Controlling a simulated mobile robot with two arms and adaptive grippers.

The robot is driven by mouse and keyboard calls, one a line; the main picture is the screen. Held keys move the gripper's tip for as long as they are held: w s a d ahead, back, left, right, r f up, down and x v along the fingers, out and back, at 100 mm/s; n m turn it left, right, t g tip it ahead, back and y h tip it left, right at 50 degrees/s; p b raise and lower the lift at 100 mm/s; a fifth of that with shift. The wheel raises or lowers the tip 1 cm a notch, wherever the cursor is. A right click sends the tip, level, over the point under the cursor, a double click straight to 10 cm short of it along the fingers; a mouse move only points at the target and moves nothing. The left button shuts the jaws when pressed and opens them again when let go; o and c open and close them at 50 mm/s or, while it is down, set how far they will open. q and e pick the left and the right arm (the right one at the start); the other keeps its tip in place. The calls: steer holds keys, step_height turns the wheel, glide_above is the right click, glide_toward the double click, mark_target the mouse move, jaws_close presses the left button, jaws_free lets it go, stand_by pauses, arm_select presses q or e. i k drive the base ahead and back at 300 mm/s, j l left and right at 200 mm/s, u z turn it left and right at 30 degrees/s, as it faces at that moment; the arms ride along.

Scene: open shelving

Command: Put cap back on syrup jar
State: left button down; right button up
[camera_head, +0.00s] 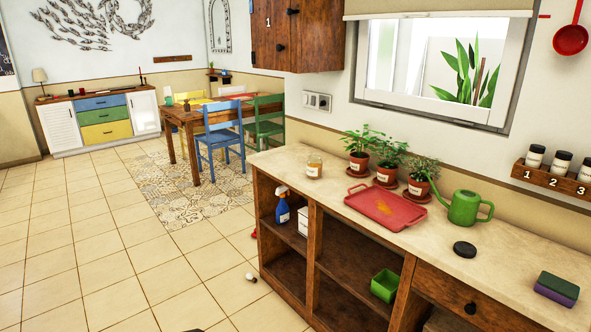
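A small glass jar (314,168) with amber contents and a pale label stands upright at the far left end of the counter. I see no dark cap on it. A round black cap (464,249) lies flat on the counter toward the front right, in front of the green watering can and well apart from the jar. Neither of my grippers shows in the head view.
A red tray (364,207) with an amber smear lies between jar and cap. Several potted plants (358,164) stand behind it. A green watering can (463,207) and a sponge (557,289) are at right. Open shelves (312,261) lie below; the floor (110,260) at left is mostly clear.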

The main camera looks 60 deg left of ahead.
mark_target(315, 164)
steer(key=u, duration=1.7)
